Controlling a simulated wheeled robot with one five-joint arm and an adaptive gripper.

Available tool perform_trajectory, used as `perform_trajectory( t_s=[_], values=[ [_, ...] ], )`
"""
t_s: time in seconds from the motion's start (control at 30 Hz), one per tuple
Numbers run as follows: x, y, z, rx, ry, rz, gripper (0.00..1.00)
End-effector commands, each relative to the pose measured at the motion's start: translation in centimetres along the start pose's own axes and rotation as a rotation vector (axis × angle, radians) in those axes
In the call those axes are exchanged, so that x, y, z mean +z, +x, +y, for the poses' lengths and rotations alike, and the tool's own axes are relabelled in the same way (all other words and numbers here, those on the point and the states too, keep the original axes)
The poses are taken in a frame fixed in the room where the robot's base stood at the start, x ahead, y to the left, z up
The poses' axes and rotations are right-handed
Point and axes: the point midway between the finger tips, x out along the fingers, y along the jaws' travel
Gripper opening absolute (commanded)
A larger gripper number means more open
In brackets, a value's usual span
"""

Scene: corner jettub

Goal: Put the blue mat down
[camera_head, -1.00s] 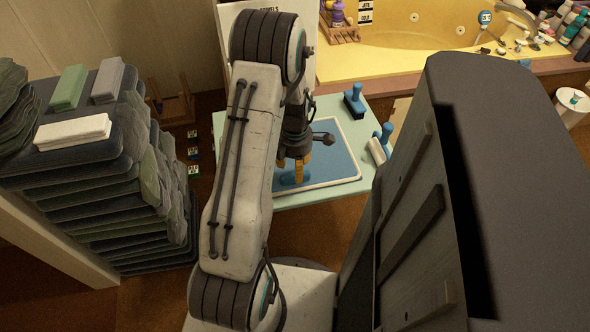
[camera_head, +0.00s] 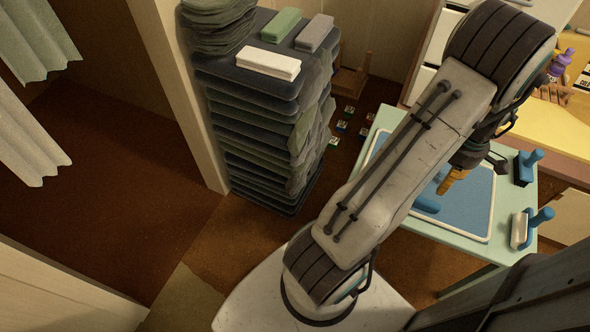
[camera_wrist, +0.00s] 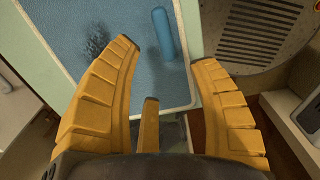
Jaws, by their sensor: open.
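The blue mat (camera_head: 468,207), edged in white, lies flat on a pale green table (camera_head: 516,190). It also fills the upper part of the wrist view (camera_wrist: 90,20), where it carries a dark speckled patch (camera_wrist: 97,42). A blue rounded handle-like piece (camera_head: 428,203) rests on the mat and shows as a blue cylinder in the wrist view (camera_wrist: 163,34). My gripper (camera_wrist: 165,58) has its yellow fingers spread and holds nothing. In the head view my gripper (camera_head: 452,182) hangs over the mat. My arm hides part of the mat.
Two blue-handled brushes (camera_head: 524,168) (camera_head: 530,228) sit at the table's right edge. Brown floor (camera_head: 110,180) is open at left. A yellow tub (camera_head: 555,115) is at right.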

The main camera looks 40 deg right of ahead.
Motion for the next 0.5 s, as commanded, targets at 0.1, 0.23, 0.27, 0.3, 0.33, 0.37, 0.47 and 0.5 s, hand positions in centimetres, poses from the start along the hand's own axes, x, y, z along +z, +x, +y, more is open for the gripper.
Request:
perform_trajectory(
  t_s=[0.1, 0.23, 0.27, 0.3, 0.33, 0.37, 0.47, 0.5],
  values=[
    [-1.5, -0.7, 0.4, 0.005, 0.001, -0.002, 0.55],
    [-5.8, -2.6, 1.0, 0.020, 0.015, -0.006, 0.55],
    [-7.3, -3.2, 1.1, 0.025, 0.022, -0.006, 0.55],
    [-9.3, -4.1, 1.1, 0.033, 0.031, -0.006, 0.55],
    [-11.0, -4.8, 0.9, 0.038, 0.039, -0.004, 0.55],
    [-12.7, -5.5, 0.7, 0.044, 0.048, -0.003, 0.55],
    [-18.3, -7.7, -0.8, 0.063, 0.080, 0.006, 0.55],
    [-20.3, -8.5, -1.7, 0.069, 0.094, 0.012, 0.55]
  ],
)
